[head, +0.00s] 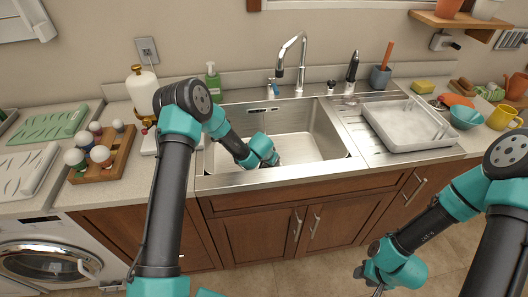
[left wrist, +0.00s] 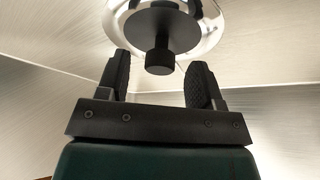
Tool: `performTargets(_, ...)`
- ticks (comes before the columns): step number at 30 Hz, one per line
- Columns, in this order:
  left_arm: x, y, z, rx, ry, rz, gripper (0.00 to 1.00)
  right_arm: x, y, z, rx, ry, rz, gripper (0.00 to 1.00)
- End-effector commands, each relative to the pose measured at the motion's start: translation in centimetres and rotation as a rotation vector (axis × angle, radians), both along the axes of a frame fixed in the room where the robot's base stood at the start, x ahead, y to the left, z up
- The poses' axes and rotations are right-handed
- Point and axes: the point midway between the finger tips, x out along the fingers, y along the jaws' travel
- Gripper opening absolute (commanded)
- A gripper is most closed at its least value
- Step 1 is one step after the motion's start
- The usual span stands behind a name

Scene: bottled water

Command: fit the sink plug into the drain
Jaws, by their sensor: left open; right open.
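The sink (head: 325,145) is a steel basin in the middle of the head view. My left arm reaches into it, and its wrist hides the plug and drain there. In the left wrist view the sink plug (left wrist: 135,30) is a black disc with a round knob. It lies over or in the shiny drain ring (left wrist: 215,25); I cannot tell whether it is seated. My left gripper (left wrist: 160,66) is open, with one finger on each side of the knob and gaps between. My right gripper (head: 376,288) is open and low in front of the cabinets, away from the sink.
A faucet (head: 290,62) stands behind the basin. A white dish tray (head: 395,145) sits on the drainboard to the right. A soap bottle (head: 213,82), a white dispenser (head: 142,90) and a wooden rack (head: 115,150) stand left. Cups and a bowl (head: 466,117) crowd the right counter.

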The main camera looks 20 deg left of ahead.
Motion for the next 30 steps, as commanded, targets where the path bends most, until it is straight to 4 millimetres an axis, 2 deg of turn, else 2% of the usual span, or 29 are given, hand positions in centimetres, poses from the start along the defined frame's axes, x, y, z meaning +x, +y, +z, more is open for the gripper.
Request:
performTargets(21,-4.6,1.2,10.8,0.000,-0.003,0.001,0.60,0.0,0.0,0.0,0.000,0.000,0.000,0.43)
performTargets(30,-6.0,1.6,14.0,0.000,-0.001,0.000,0.60,0.0,0.0,0.0,0.000,0.000,0.000,0.43)
